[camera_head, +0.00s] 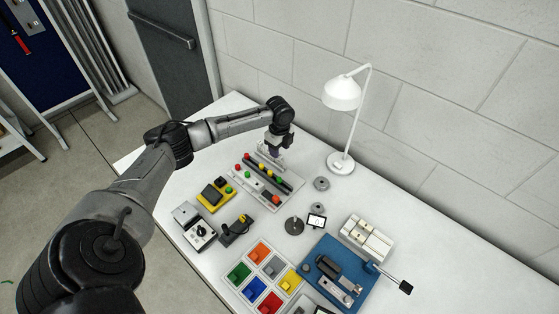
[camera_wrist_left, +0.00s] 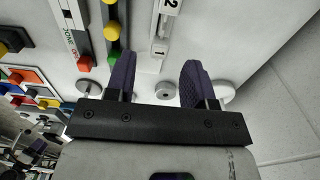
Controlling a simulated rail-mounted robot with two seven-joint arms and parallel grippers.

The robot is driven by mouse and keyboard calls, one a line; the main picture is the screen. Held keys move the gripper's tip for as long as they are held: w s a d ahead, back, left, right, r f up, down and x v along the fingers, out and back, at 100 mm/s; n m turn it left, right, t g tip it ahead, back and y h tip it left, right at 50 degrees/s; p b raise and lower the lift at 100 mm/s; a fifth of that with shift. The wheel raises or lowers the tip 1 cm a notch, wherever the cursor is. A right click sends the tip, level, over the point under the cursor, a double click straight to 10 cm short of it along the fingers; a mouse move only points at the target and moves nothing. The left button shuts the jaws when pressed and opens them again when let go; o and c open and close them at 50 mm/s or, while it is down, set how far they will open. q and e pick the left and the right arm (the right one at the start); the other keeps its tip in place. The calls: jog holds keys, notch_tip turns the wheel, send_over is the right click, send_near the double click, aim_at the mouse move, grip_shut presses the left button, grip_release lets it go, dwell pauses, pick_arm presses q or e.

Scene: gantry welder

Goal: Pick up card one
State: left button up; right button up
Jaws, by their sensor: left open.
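A narrow white strip (camera_wrist_left: 158,40) with black numerals "2" and "1" shows in the left wrist view, at the top and beyond my fingers. The numeral "1" is on its nearer part; I cannot tell whether a separate card sits there. My left gripper (camera_wrist_left: 157,75) is open, with dark purple finger pads spread apart and nothing between them. In the head view my left gripper (camera_head: 270,151) is at the back of the white table, over the far end of the button panel, and hides what is beneath it. My right gripper is not in view.
A panel with coloured buttons (camera_head: 262,182) lies beside the gripper on the white table (camera_head: 365,190). A white lamp (camera_head: 342,94) stands to the right near the wall. Coloured bins (camera_head: 263,252), a blue fixture (camera_head: 318,272) and a yellow box (camera_head: 214,196) occupy the nearer table.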

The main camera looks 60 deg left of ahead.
aim_at(280, 162)
pick_arm(q)
notch_tip(280, 162, down, 4)
jog(key=shift+f, duration=0.25)
grip_shut()
dwell(0.4)
